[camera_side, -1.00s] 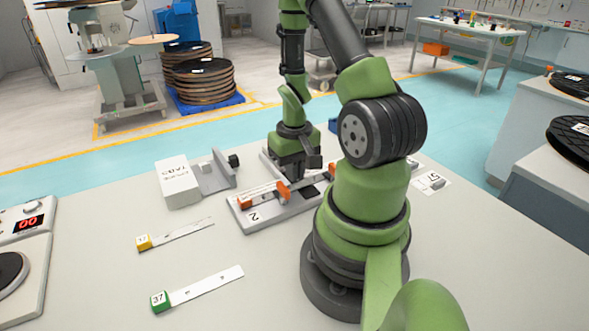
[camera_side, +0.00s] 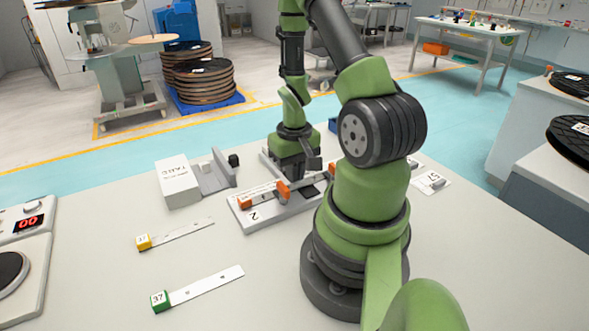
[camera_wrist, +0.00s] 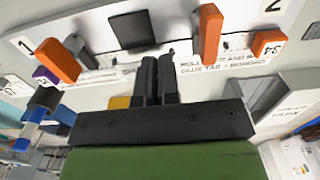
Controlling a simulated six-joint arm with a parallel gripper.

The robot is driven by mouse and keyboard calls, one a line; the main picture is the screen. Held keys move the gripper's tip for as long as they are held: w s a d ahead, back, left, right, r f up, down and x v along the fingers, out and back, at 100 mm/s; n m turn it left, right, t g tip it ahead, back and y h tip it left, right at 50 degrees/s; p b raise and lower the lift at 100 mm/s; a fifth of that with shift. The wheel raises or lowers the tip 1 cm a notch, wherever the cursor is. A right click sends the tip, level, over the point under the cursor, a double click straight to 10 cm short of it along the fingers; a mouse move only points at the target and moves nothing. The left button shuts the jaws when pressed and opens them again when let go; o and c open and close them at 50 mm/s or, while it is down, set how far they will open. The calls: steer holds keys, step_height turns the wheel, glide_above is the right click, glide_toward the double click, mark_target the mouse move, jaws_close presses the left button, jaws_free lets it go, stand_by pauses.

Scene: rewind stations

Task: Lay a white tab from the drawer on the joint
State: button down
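The splice block (camera_side: 262,217) is a pale grey bar with orange clamps and a numbered end. In the wrist view, a dark square patch (camera_wrist: 132,28) lies between two orange clamps, the left one (camera_wrist: 60,60) and the right one (camera_wrist: 209,34). My gripper (camera_wrist: 160,58) is over the block, its dark fingers close together and pointing toward that patch. No white tab is visible between the fingers. The white tabs box (camera_side: 179,184) stands left of the block, its grey drawer (camera_side: 212,178) out on the right side. The joint itself cannot be made out.
A strip with a yellow tag (camera_side: 144,242) and a strip with a green tag (camera_side: 160,300) lie on the front left table. A counter device (camera_side: 30,224) stands at the left edge. A white card (camera_side: 432,183) lies right of my arm.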

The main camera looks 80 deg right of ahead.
steer(key=shift+f, duration=0.75)
steer(key=c, duration=1.3)
jaws_free()
steer(key=shift+o, duration=0.2)
step_height(320, 180, up, 10)
steer(key=shift+f, duration=0.1)
steer(key=w+a+r+n+t, duration=0.25)
steer(key=w+a+r, duration=0.25)
steer(key=a+r, duration=0.5)
steer(key=s+a+r+n+t+y, duration=0.2)
steer(key=s+a+r+t, duration=0.2)
steer(key=a+r, duration=0.4)
steer(key=shift+s+a+r+t, duration=0.15)
steer(key=shift+s+a+t, duration=0.2)
steer(key=shift+s+a, duration=0.4)
